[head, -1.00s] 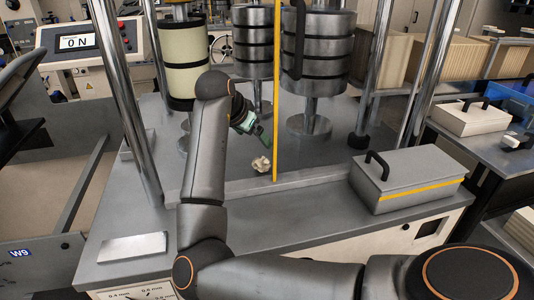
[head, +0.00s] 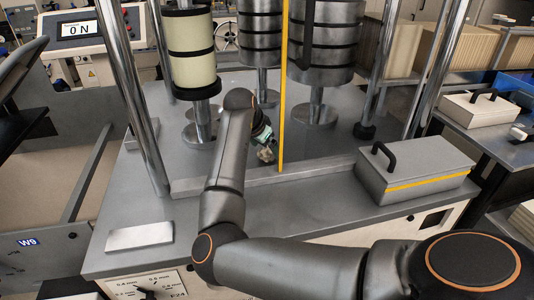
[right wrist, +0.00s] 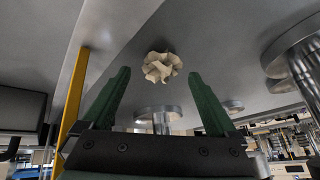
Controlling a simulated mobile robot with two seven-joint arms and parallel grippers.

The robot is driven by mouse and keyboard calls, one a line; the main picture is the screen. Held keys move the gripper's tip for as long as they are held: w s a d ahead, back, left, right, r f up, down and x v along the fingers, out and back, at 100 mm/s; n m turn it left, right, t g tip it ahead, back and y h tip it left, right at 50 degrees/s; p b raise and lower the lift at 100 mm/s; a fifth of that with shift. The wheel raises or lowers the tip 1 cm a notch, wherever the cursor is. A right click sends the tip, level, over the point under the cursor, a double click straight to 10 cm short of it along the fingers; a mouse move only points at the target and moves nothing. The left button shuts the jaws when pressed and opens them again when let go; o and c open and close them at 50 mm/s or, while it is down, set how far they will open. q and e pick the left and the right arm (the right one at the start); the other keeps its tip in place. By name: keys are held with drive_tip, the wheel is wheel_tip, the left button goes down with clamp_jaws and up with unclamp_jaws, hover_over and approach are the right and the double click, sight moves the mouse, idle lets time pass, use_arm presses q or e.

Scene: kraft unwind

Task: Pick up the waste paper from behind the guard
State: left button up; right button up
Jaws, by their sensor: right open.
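The waste paper (head: 267,154) is a crumpled cream ball on the grey machine deck, beside the foot of a yellow upright strip (head: 283,85), which looks like the guard's edge. My right gripper (head: 265,146) reaches in left of this strip, low over the deck, and partly hides the paper. In the right wrist view the green fingers (right wrist: 160,95) are open and empty. The paper ball (right wrist: 160,67) shows whole, centred between the fingers and just beyond their tips, apart from both. My left gripper is not in view.
Steel rollers (head: 323,50) and a cream roll (head: 192,50) stand behind the paper. A low ledge (head: 270,177) crosses in front.

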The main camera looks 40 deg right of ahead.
drive_tip(key=shift+x, duration=0.9)
drive_tip(key=c, duration=1.4)
drive_tip(key=shift+r, duration=0.1)
drive_tip(key=shift+c, duration=0.2)
